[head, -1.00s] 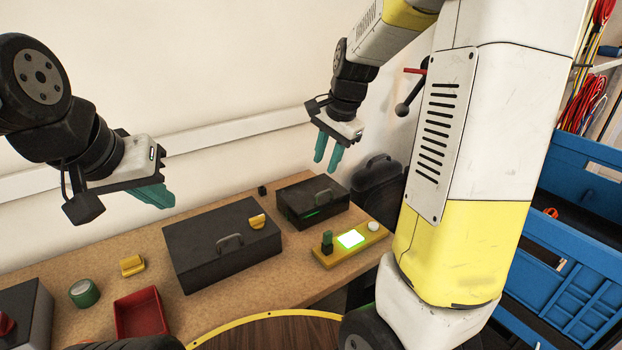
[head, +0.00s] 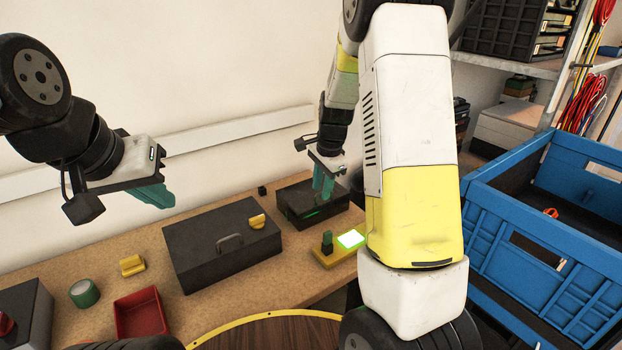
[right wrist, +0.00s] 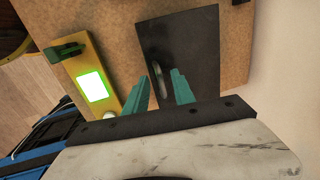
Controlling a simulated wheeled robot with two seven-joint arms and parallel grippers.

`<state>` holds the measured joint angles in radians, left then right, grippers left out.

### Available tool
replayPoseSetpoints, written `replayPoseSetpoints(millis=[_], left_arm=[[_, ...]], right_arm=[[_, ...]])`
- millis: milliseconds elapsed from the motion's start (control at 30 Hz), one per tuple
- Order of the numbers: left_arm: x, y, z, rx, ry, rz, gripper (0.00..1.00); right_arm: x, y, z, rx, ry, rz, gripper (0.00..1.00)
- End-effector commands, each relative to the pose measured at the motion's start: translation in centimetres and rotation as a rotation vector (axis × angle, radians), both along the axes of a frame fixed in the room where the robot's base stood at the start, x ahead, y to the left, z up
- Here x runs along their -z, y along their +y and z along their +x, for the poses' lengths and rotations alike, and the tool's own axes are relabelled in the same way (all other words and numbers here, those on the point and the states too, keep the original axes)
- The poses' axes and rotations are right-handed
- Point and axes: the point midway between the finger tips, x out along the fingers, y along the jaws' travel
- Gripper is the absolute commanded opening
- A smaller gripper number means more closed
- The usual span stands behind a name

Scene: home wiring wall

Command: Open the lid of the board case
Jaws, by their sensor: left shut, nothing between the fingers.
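Two dark cases with lids shut stand on the bench. My right gripper (head: 322,203) points down over the smaller case, fingers apart. In the right wrist view, the lid (right wrist: 190,35) and its handle (right wrist: 162,82) show ahead of the open fingers (right wrist: 162,80); contact cannot be told. My left gripper (head: 158,196) is shut and empty, above the bench.
A yellow panel (head: 328,258) with a lit green screen (head: 351,239) lies in front of the smaller case. A red tray (head: 138,312), green tape roll (head: 84,293) and yellow block (head: 132,265) are at left. Blue crates (head: 500,260) stand at right.

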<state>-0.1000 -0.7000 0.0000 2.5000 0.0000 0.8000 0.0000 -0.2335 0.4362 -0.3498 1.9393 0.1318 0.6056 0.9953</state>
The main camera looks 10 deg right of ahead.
Motion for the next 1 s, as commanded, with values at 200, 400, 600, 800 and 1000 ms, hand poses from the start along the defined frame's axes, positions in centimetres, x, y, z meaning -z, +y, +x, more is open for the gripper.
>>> replayPoseSetpoints(millis=[200, 400, 600, 800, 1000], left_arm=[[0.00, 0.00, 0.00, 0.000, 0.000, 0.000, 0.00], [0.00, 0.00, 0.00, 0.000, 0.000, 0.000, 0.00], [0.00, 0.00, 0.00, 0.000, 0.000, 0.000, 0.00], [0.00, 0.00, 0.00, 0.000, 0.000, 0.000, 0.00], [0.00, 0.00, 0.00, 0.000, 0.000, 0.000, 0.00]], right_arm=[[0.19, 0.00, 0.05, 0.000, -0.001, 0.000, 0.31], [0.16, 0.00, 0.05, 0.000, -0.001, 0.000, 0.03], [0.16, 0.00, 0.05, 0.000, -0.001, 0.000, 0.00], [0.14, -0.01, 0.06, 0.001, -0.001, 0.000, 0.00], [0.13, -0.02, 0.06, 0.001, -0.001, 0.000, 0.00]])
